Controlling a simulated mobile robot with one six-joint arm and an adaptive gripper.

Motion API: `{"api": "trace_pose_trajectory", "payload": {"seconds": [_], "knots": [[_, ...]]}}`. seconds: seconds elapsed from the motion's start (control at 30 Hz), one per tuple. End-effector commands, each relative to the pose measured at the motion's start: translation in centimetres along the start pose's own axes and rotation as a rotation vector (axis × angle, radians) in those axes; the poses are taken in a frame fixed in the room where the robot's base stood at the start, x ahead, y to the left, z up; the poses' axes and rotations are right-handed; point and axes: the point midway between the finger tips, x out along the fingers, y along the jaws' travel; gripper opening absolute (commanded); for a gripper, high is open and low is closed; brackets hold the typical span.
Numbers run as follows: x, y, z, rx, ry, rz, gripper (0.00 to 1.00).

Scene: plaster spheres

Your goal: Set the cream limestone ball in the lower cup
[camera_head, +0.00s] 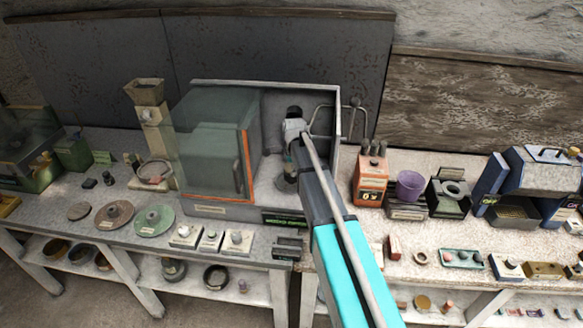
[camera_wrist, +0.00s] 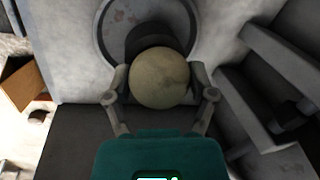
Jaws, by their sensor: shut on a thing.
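The cream limestone ball (camera_wrist: 160,78) is between the fingers of my gripper (camera_wrist: 161,84) in the wrist view. The fingers are shut on its two sides. A dark round cup-like part (camera_wrist: 148,38) shows just beyond the ball, on a grey disc (camera_wrist: 112,28). The ball overlaps it in the picture, and I cannot tell whether they touch. In the head view, my arm reaches into the open right bay of a grey cabinet (camera_head: 262,84). A dark round part (camera_head: 287,186) stands low in that bay, likely the lower cup. The ball is hidden or too small there.
The cabinet's glass door (camera_head: 215,150), with an orange edge, stands left of my arm. A bent metal handle (camera_head: 340,107) is on the right. An orange box (camera_head: 370,180) and a purple cup (camera_head: 410,184) stand on the bench to the right. The wrist view shows grey walls close by.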

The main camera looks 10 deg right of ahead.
Motion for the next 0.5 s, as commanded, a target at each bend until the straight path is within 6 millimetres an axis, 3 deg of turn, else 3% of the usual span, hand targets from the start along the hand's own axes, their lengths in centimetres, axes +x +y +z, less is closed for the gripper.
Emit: {"api": "trace_pose_trajectory", "payload": {"seconds": [0.2,0.23,0.37,0.5], "knots": [[0.37,0.07,0.0,0.0,0.0,0.0,0.24],[0.36,0.07,0.0,0.0,0.0,0.0,0.74],[0.3,0.06,0.0,0.0,0.0,0.0,0.98],[0.3,0.06,0.0,0.0,0.0,0.0,1.0]]}}
